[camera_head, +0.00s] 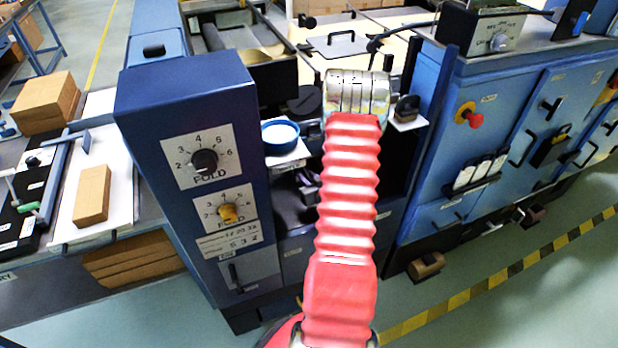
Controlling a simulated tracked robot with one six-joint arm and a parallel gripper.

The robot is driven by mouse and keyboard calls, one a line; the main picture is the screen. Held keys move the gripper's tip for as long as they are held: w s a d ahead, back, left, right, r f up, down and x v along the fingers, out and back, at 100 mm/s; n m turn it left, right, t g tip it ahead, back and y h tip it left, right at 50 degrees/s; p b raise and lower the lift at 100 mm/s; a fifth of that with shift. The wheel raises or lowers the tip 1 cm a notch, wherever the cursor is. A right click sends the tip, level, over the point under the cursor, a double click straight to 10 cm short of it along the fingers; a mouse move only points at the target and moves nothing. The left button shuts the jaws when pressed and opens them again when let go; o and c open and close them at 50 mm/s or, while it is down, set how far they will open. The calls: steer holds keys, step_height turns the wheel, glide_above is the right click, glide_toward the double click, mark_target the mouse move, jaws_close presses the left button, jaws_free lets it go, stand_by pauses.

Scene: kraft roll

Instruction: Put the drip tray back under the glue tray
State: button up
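My arm in its red ribbed sleeve rises through the middle of the view and ends in a metal wrist (357,92). The fingers of my gripper are hidden beyond the wrist, so I cannot see whether they are open or hold anything. An open dark trough with a roller (232,50) sits behind the blue control cabinet; it may be the glue tray. A shallow blue round dish (280,132) rests on a white ledge left of my wrist. I cannot pick out the drip tray with certainty; the space behind my arm is partly hidden.
The blue control cabinet (195,180) with two fold dials stands close on the left. A blue machine cabinet (505,140) with a red knob (468,114) stands on the right. Cardboard blocks (92,194) lie on the left bench. Yellow-black tape (500,284) crosses the open floor.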

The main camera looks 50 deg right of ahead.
steer(key=v, duration=1.1)
steer(key=shift+s+r, duration=0.1)
steer(key=shift+s, duration=0.2)
steer(key=shift+w, duration=0.1)
stand_by(0.3)
